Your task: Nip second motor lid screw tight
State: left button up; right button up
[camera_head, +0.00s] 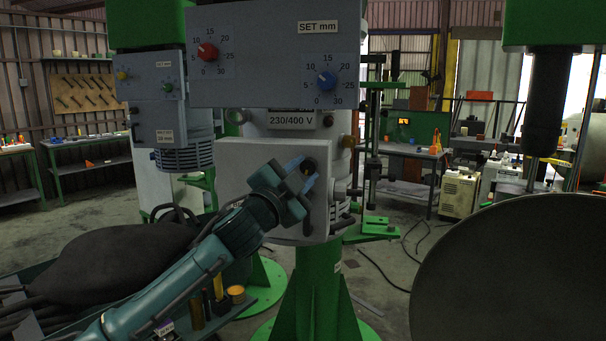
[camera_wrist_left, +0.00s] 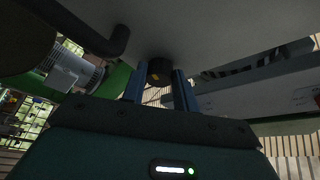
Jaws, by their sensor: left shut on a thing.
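The motor lid (camera_head: 248,158) is a pale grey plate on the front of the disperser column, below the 230/400 V label. My left gripper (camera_head: 309,178) reaches up from the lower left to the right part of the lid. In the left wrist view, the two blue fingers of my left gripper (camera_wrist_left: 160,90) are shut around a dark round screw head (camera_wrist_left: 160,70) with a small orange mark. The screw head sits against the grey surface above it. In the head view the fingers partly cover the screw (camera_head: 310,164). My right gripper is not in view.
A grey panel (camera_head: 270,75) with red and blue dials hangs above the lid. A green column (camera_head: 318,290) stands below. A large dark bowl (camera_head: 520,270) fills the lower right. A tray with dark bags and small pots lies at the lower left.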

pick_arm(q)
jog(key=m, duration=0.1)
jog(key=m+g, duration=0.1)
jog(key=m, duration=0.1)
jog(key=m+g, duration=0.1)
jog(key=m, duration=0.1)
jog(key=shift+a+r, duration=0.2)
jog(key=shift+r, duration=0.1)
jog(key=shift+r+m+g, duration=0.1)
jog(key=shift+m+g, duration=0.5)
jog(key=shift+m, duration=1)
jog(key=o, duration=1)
jog(key=shift+d, duration=0.1)
jog(key=shift+c, duration=0.2)
jog(key=b+v, duration=0.3)
jog(key=v, duration=1)
jog(key=shift+r, duration=0.1)
